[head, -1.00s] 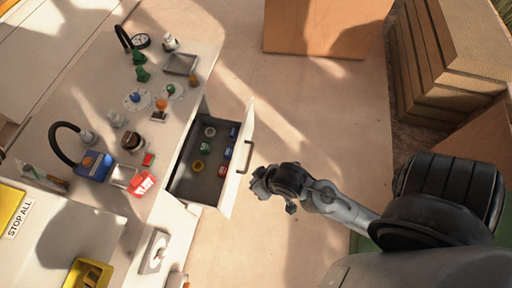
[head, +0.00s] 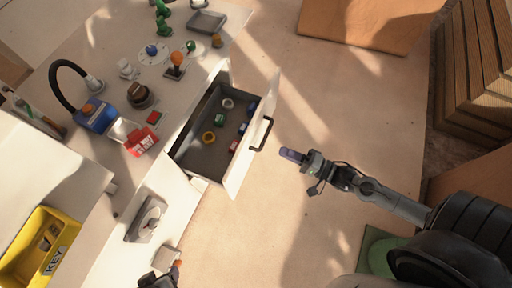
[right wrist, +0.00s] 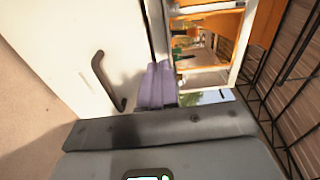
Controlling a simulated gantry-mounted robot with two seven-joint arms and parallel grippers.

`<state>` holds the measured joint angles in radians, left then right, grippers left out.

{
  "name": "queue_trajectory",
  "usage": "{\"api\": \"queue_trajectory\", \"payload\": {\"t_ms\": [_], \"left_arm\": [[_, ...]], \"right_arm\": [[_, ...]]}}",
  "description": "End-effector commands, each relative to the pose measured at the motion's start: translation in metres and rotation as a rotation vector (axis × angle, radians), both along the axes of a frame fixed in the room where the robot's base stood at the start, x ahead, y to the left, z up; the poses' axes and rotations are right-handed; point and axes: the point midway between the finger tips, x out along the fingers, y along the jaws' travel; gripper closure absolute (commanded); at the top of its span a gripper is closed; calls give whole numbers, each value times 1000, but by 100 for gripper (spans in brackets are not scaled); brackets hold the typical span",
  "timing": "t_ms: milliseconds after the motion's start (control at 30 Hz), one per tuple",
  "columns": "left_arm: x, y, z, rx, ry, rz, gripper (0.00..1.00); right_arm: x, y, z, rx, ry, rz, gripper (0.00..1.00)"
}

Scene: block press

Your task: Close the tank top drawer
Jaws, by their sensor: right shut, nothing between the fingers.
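The drawer (head: 205,150) is pulled out of the bench's right side, with small coloured parts inside. Its white front panel (head: 240,172) carries a dark bar handle (head: 261,134). My right gripper (head: 291,155) is shut and empty, a short way right of the handle and apart from it in the head view. In the right wrist view its purple fingers (right wrist: 157,86) are together, with the handle (right wrist: 108,80) left of them on the pale panel.
The bench top holds a blue device (head: 97,115), a red block (head: 141,141) and several knobs. A yellow tray (head: 38,240) is at lower left. Wooden boards (head: 365,22) stand at the back. A dark shape at the bottom edge is unclear.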

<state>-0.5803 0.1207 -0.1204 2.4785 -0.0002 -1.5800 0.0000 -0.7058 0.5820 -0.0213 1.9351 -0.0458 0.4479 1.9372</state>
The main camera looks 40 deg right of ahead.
Motion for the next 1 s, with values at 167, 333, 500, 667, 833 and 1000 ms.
{"api": "queue_trajectory", "payload": {"t_ms": [167, 333, 500, 667, 833, 1000], "left_arm": [[0, 1, -27, 6, 1, -3, 33], [0, 1, -33, 5, -1, -3, 33], [0, 1, -43, 4, -4, -3, 33], [0, 0, -57, 0, -3, 0, 33], [0, -1, -72, -5, -2, 4, 33], [0, -2, -87, -7, -2, 5, 33]], "right_arm": [[-12, -16, -33, 24, 6, 58, 100], [-7, -16, -37, 32, 6, 73, 100], [11, -5, -37, 31, 4, 73, 100], [37, 11, -38, 32, 3, 73, 100], [64, 26, -38, 30, 3, 72, 100], [86, 40, -38, 30, 4, 72, 100]]}}
